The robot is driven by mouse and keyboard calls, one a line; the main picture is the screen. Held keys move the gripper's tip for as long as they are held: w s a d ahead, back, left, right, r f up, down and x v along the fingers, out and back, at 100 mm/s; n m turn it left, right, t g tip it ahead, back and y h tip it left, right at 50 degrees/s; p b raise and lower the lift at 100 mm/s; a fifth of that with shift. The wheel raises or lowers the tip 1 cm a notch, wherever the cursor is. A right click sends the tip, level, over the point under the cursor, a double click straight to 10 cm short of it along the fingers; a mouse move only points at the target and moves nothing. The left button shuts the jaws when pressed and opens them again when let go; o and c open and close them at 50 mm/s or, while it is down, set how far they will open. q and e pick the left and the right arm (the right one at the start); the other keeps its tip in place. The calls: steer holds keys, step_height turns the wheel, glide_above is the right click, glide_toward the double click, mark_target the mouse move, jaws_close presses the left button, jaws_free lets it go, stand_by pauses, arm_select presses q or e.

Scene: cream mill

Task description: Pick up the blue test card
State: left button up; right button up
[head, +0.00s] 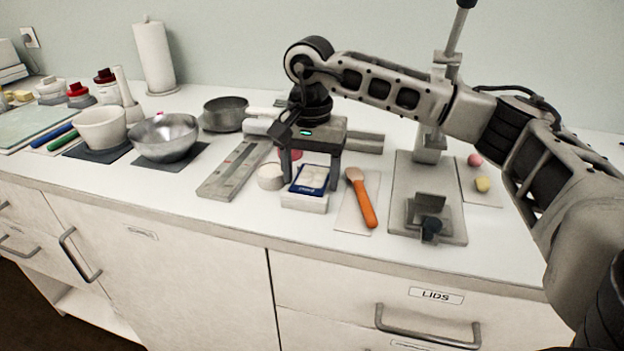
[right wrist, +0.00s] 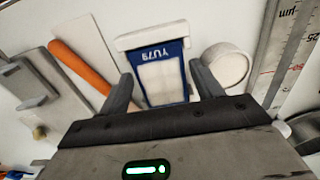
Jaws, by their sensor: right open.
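The blue test card (head: 309,188) has a blue border and a pale panel, and rests on a small white block (head: 304,204) on the counter. In the right wrist view the card (right wrist: 163,84) shows white lettering on its blue band, with the white block (right wrist: 150,36) past that band. My right gripper (head: 310,183) points down over the card. Its open fingers (right wrist: 164,82) appear on either side of the card with gaps, holding nothing. I cannot tell how far the fingertips stand above the card's level. My left gripper is not in view.
A round white container (head: 270,177) and a long graduated metal gauge (head: 236,168) lie left of the card. An orange-handled spatula (head: 362,200) lies right on a pale mat, beside a grey metal stand (head: 405,180). Bowls stand farther left. The counter's front edge is clear.

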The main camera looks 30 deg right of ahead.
mark_target(310, 181)
steer(key=c, duration=0.7)
steer(key=shift+c, duration=0.2)
steer(key=shift+r, duration=0.45)
step_height(310, 181, up, 2)
steer(key=shift+r, duration=0.25)
steer(key=s+a+r, duration=0.7)
steer(key=s+r, duration=0.3)
steer(key=s, duration=0.2)
steer(key=shift+s, duration=0.15)
